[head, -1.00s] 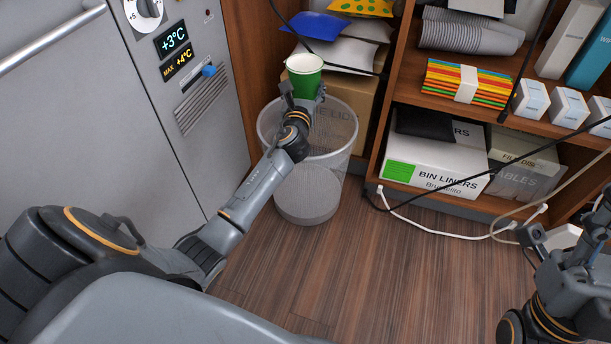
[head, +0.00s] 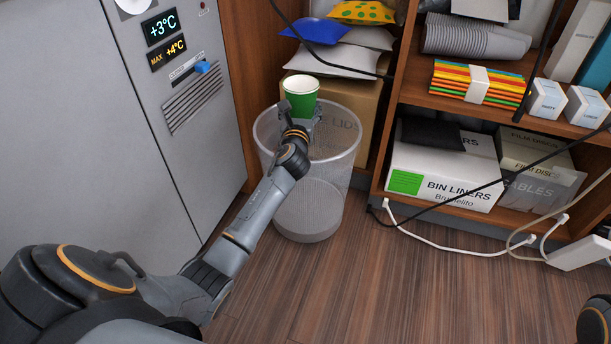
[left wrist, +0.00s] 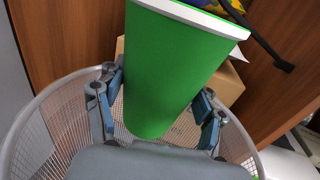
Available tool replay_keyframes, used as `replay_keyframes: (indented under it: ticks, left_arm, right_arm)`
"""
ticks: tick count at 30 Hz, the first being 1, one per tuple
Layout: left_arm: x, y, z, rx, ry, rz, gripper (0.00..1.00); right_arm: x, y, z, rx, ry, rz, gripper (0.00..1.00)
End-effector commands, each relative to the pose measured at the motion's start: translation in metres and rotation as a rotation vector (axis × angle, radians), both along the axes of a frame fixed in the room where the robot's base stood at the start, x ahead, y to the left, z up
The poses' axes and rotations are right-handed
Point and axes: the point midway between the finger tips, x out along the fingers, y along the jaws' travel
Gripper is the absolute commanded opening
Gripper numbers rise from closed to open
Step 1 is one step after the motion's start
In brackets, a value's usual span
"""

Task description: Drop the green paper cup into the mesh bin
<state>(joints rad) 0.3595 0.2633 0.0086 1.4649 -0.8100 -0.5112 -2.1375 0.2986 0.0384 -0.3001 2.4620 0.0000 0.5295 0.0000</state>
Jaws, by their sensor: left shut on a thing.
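The green paper cup (head: 301,97) has a white rim and stands roughly upright in my left gripper (head: 298,112). In the left wrist view the cup (left wrist: 170,70) sits between the two fingers of the left gripper (left wrist: 158,112), which is shut on it. The mesh bin (head: 312,195) is a pale wire basket on the floor. The cup is over the bin's opening, around rim height or above. In the left wrist view the bin's rim (left wrist: 28,112) curves around the gripper. My right gripper is not seen; only a bit of that arm shows at the right edge.
A grey fridge stands left of the bin (head: 190,120). A cardboard box (head: 370,100) with grey, blue and yellow bags is behind it. A wooden shelf holds a bin liners box (head: 440,180). Cables (head: 450,248) lie on the floor at right. The front floor is clear.

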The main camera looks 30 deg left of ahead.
Motion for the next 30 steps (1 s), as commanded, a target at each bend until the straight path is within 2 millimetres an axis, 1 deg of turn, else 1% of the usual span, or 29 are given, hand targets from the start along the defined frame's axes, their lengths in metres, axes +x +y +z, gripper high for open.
replay_keyframes:
  ticks: [10,11,12,14,15,26,30]
  left_arm:
    - [0.0,0.0,-0.002,0.0,-0.001,0.0,0.33]
    - [0.0,0.0,-0.002,0.0,-0.001,0.0,0.72]
    - [0.0,0.0,-0.002,0.0,-0.001,0.0,0.81]
    - [0.0,0.0,-0.002,0.0,-0.001,0.0,0.93]
    - [0.0,0.0,-0.002,-0.001,0.0,0.0,0.95]
    - [-0.001,-0.001,-0.002,0.0,0.0,0.0,0.95]
    - [-0.013,-0.007,-0.003,0.001,0.0,0.0,0.95]
  right_arm:
    - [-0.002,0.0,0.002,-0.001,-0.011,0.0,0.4]
    - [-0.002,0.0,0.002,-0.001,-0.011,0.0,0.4]
    - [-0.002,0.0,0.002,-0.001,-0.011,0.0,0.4]
    - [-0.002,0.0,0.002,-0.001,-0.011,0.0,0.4]
    - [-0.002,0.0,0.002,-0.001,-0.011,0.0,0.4]
    - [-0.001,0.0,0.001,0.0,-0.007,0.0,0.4]
    - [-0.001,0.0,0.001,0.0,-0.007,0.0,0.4]
